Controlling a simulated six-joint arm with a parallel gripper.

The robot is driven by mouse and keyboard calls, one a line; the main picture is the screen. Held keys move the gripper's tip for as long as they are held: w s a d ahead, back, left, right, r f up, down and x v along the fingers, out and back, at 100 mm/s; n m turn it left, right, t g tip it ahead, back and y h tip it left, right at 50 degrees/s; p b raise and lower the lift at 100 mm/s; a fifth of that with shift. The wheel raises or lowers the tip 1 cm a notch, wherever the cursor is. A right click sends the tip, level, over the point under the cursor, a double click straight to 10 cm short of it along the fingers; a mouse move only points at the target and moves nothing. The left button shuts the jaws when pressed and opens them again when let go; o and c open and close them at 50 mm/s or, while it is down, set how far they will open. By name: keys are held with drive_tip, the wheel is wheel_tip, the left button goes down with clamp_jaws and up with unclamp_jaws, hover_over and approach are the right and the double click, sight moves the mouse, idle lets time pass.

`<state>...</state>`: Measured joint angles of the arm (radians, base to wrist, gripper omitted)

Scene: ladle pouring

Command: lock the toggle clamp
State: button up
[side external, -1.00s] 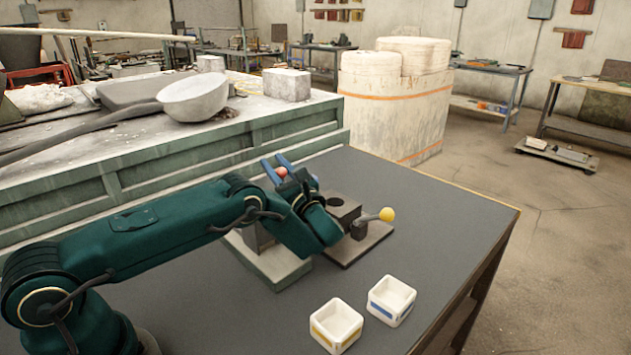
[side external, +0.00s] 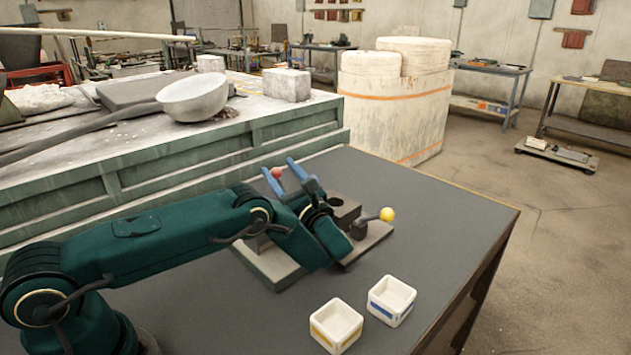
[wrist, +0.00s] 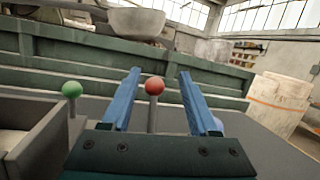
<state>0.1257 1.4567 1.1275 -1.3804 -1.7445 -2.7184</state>
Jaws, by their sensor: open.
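A red ball knob (side external: 277,172) shows by my blue fingers in the side view; in the wrist view the red knob (wrist: 154,86) tops an upright grey stem between the fingers. I take it for the toggle clamp's handle; the clamp's body is mostly hidden behind my wrist. A grey base block (side external: 270,267) lies under my wrist. My gripper (side external: 278,165) is open, with clear gaps between the red knob and both fingers in the wrist view (wrist: 158,72). I cannot tell how near the knob is in depth.
A dark block with a round hole (side external: 345,210) and a yellow-knobbed lever (side external: 387,214) stand right of my gripper. A green knob (wrist: 72,89) is left in the wrist view. Two white bins, yellow-marked (side external: 336,325) and blue-marked (side external: 391,300), stand in front. The table's right side is clear.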

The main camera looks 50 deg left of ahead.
drive_tip(key=shift+v, duration=1.2)
